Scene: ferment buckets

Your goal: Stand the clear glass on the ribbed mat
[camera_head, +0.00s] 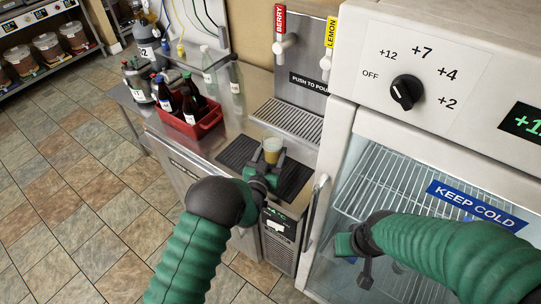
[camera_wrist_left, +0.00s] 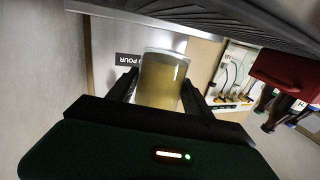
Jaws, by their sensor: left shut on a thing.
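The clear glass (camera_head: 272,150), holding a yellowish drink, is gripped in my left gripper (camera_head: 266,165) over the counter. In the left wrist view the glass (camera_wrist_left: 160,78) sits between the two dark fingers (camera_wrist_left: 158,92). The dark ribbed mat (camera_head: 236,153) lies flat on the counter below and around the glass in the head view. My gripper hides part of the mat, and I cannot tell whether the glass base touches it. My right gripper (camera_head: 358,258) is in front of the cooler, away from the glass; its jaw opening is unclear.
A metal drip grate (camera_head: 287,121) lies behind the mat, under the BERRY (camera_head: 280,22) and LEMON (camera_head: 331,33) taps. A red crate (camera_head: 190,122) of dark bottles stands left. The cooler (camera_head: 437,100) with its handle (camera_head: 316,218) stands close on the right.

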